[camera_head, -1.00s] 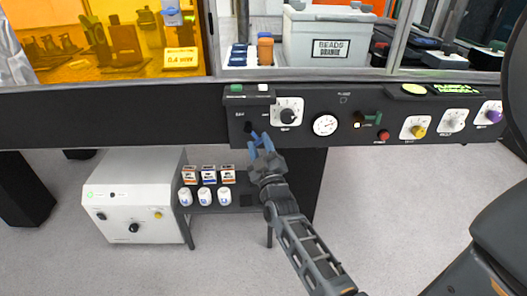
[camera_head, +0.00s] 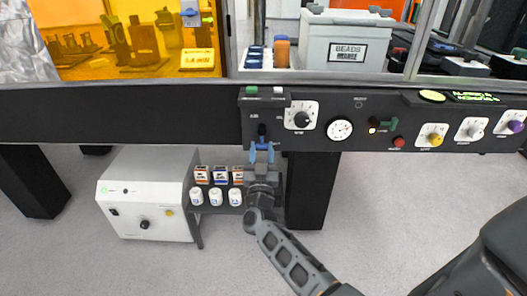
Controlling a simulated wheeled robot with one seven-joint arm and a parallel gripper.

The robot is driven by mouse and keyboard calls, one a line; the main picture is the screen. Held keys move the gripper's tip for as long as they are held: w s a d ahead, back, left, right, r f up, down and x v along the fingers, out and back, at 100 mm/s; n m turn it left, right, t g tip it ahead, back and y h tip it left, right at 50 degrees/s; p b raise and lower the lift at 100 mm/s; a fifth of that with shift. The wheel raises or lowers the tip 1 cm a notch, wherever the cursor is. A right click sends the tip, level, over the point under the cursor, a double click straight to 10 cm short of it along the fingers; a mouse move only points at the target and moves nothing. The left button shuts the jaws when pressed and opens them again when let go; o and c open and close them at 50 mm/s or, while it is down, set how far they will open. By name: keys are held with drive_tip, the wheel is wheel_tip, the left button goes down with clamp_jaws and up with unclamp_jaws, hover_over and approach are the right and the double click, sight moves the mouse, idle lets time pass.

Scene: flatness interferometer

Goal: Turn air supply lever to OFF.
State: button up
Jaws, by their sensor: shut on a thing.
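The air supply lever (camera_head: 262,130) is a small dark handle at the left end of the black control panel, below a green and a white button. Its upper part shows just above my blue fingers; its lower part is hidden by them. My gripper (camera_head: 262,150) reaches up from below and is shut on the lever. The small labels beside the lever are too small to read, so the marked position cannot be told.
Right of the lever are a black knob (camera_head: 302,120), a round gauge (camera_head: 340,130), a red button (camera_head: 398,143) and coloured knobs. Below stand a white box unit (camera_head: 148,200) and a small shelf with cartons and white jars (camera_head: 215,197). A BEADS box (camera_head: 345,35) stands above.

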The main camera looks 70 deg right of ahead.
idle(0.4)
drive_tip(key=o, duration=1.1)
drive_tip(key=shift+c, duration=0.2)
drive_tip(key=v, duration=0.7)
drive_tip(key=shift+a+f, duration=0.2)
drive_tip(key=shift+a, duration=0.15)
drive_tip(key=shift+s+a, duration=0.1)
drive_tip(key=s+a+r+n+t+y+p, duration=0.2)
drive_tip(key=s+a+r+n+t+y, duration=0.25)
drive_tip(key=a, duration=0.65)
drive_tip(key=s+a+r+n+t+y+p, duration=0.1)
drive_tip(key=s+a+n+t+y+p, duration=0.15)
drive_tip(key=s+a+t+y, duration=0.6)
drive_tip(key=s+a+r+n+g+y+p, duration=0.2)
drive_tip(key=s+a+r+n+g+y, duration=0.4)
drive_tip(key=s+a+r, duration=0.4)
drive_tip(key=shift+s+a+r+n+g+y+p, duration=0.35)
drive_tip(key=shift+a+r+y, duration=0.15)
drive_tip(key=shift+r+y, duration=0.4)
